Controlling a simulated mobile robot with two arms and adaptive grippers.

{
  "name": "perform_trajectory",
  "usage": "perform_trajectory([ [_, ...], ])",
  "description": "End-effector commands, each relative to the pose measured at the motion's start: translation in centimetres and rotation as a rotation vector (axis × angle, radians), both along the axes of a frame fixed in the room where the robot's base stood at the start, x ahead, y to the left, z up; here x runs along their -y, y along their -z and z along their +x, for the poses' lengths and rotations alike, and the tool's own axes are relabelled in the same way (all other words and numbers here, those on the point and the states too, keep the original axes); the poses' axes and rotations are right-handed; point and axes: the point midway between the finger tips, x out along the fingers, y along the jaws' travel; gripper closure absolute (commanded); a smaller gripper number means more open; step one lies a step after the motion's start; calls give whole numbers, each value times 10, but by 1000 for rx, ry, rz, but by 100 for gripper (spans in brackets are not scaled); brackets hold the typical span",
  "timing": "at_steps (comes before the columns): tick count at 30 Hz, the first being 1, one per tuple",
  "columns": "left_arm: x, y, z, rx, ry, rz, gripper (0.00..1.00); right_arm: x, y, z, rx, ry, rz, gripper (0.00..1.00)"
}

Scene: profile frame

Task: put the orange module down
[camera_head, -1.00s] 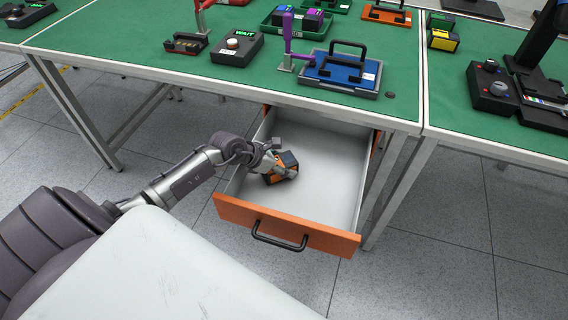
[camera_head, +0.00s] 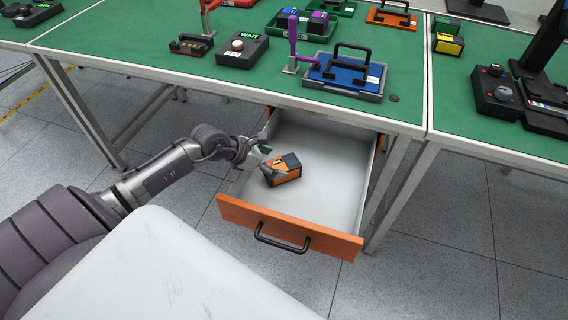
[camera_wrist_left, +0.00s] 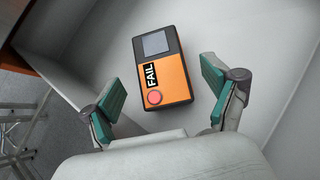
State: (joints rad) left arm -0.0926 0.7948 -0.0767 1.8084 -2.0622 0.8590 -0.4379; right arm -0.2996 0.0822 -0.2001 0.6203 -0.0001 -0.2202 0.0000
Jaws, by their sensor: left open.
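The orange module (camera_head: 283,170) lies on the floor of the open drawer (camera_head: 318,185). In the left wrist view the module (camera_wrist_left: 172,82) shows its top face, with a grey screen, a FAIL label and a red button. My left gripper (camera_head: 268,164) is at the drawer's left side, close to the module. In the wrist view the left gripper (camera_wrist_left: 166,97) is open, its two teal-padded fingers apart on either side of the module's near end, with gaps between pads and module. My right gripper does not show.
The drawer has an orange front with a black handle (camera_head: 281,242) and hangs out under the green bench (camera_head: 150,45). On the bench stand a blue plate fixture (camera_head: 345,75), a WAIT box (camera_head: 240,50) and a black control box (camera_head: 497,92). The drawer's right side is empty.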

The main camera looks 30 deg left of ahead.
Motion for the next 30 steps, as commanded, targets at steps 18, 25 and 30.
perform_trajectory([
  [18,-21,-41,-35,1,-1,-3,13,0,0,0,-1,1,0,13],
  [25,-21,-41,-35,0,-1,-2,13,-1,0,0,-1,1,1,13],
  [30,-21,-44,-35,0,-1,-2,13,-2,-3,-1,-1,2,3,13],
])
